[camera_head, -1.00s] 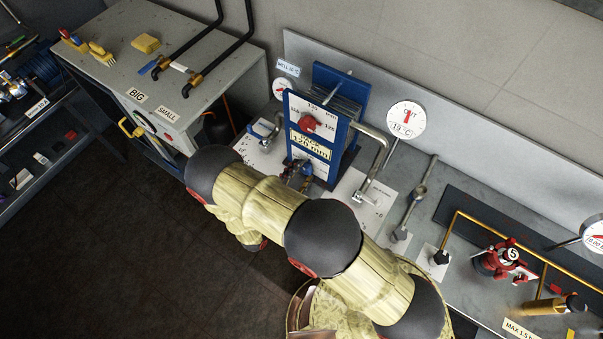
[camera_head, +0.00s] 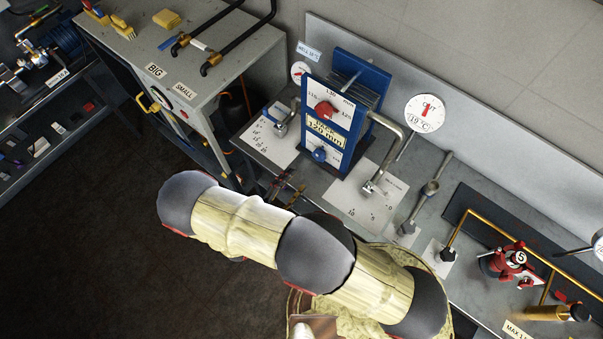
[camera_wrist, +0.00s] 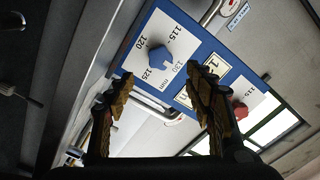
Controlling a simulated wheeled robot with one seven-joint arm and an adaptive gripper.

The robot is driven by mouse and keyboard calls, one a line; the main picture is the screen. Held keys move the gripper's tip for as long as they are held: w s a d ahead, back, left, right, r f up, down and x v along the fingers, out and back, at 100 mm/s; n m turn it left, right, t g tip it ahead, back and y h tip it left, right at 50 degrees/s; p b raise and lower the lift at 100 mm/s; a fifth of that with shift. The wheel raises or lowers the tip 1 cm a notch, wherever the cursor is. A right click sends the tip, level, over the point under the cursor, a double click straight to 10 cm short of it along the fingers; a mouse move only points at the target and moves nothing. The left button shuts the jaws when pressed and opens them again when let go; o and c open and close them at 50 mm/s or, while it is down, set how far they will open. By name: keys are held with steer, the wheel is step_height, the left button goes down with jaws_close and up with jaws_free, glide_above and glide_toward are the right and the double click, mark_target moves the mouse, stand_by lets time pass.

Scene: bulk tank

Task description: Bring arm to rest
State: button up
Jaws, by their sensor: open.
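My arm stretches across the lower middle of the head view. My gripper (camera_head: 286,190) shows partly behind it, at the bench's front edge, below the blue plate unit. In the wrist view my gripper (camera_wrist: 164,84) is open, with nothing between its two fingers. The blue plate unit (camera_head: 310,91) stands upright on the bench, with a red knob (camera_head: 326,110) above and a blue knob (camera_head: 319,155) below. The wrist view shows the blue knob (camera_wrist: 160,60) beyond the fingers and the red knob (camera_wrist: 240,110) to the right. The gripper appears apart from both knobs.
Bent pipes with valve handles (camera_head: 370,187) flank the unit. A dial thermometer (camera_head: 425,112) stands behind. A red valve (camera_head: 513,258) and brass pipe (camera_head: 490,235) are at right. A grey cabinet (camera_head: 225,75) stands at upper left. The dark floor (camera_head: 100,230) at left is clear.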

steer(key=shift+s+a, duration=0.3)
steer(key=shift+s, duration=0.05)
stand_by(0.4)
steer(key=d+r+m+g+y+b, duration=0.1)
steer(key=d+r+m+g+b, duration=0.2)
steer(key=d+r+m+g, duration=0.8)
steer(key=d+r+m+g+b, duration=0.3)
steer(key=d+r+m+b, duration=0.15)
steer(key=m, duration=1.15)
steer(key=s+d+r+m+t+y+b, duration=0.2)
steer(key=s+r+m+y, duration=0.3)
steer(key=m, duration=0.8)
steer(key=s+d+r+m+t+y+b, duration=0.3)
steer(key=r+m, duration=0.4)
steer(key=m, duration=0.6)
steer(key=shift+s+d+m+y+b, duration=0.4)
steer(key=shift+s+d+y+b, duration=0.5)
steer(key=shift+d+y, duration=0.1)
